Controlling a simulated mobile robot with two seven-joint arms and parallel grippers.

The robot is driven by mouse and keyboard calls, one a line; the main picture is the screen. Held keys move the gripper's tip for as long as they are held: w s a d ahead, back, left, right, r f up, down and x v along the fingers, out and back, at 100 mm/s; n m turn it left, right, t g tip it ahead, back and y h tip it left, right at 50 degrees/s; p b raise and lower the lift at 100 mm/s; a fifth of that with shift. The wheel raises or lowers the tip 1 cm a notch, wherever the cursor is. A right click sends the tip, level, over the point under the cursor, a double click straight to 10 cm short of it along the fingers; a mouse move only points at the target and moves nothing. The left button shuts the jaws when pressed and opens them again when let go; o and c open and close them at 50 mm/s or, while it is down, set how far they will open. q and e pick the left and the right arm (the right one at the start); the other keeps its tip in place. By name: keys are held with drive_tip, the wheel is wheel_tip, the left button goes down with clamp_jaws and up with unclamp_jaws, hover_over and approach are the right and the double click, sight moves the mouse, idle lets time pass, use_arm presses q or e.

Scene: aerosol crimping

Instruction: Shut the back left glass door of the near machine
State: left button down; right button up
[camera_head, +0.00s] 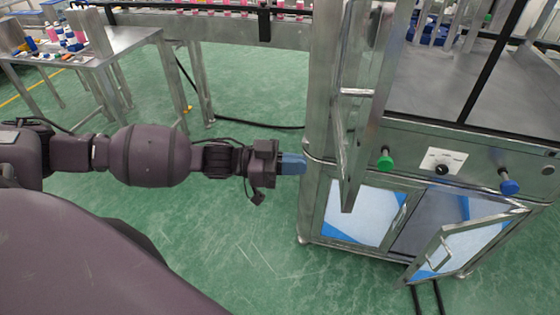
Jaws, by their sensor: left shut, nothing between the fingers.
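The near machine (500,150) stands at the right, with a steel frame and a grey deck. A metal-framed glass door (349,195) stands swung out at its left side, seen nearly edge-on, with a bar handle (356,92). I cannot tell for sure that it is the back left door. My left gripper (292,163), with blue fingertips, is shut and empty. In the picture it lies just left of the machine's left corner post and the door; I cannot tell whether it touches. My right gripper is not in view.
A lower cabinet door (437,254) of the machine hangs open at the front right. Green (385,160) and blue (509,184) knobs stick out from its panel. A conveyor (230,30) runs behind. A steel table (120,40) with bottles stands back left. Green floor is mostly clear.

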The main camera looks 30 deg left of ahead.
sight(346, 168)
use_arm(q)
drive_tip(key=x, duration=0.6)
drive_tip(key=shift+w+d, duration=0.15)
drive_tip(key=shift+d, duration=0.15)
drive_tip(key=shift+w+d+p, duration=0.25)
drive_tip(key=shift+d+p, duration=0.05)
drive_tip(key=shift+d, duration=0.15)
drive_tip(key=shift+d, duration=0.15)
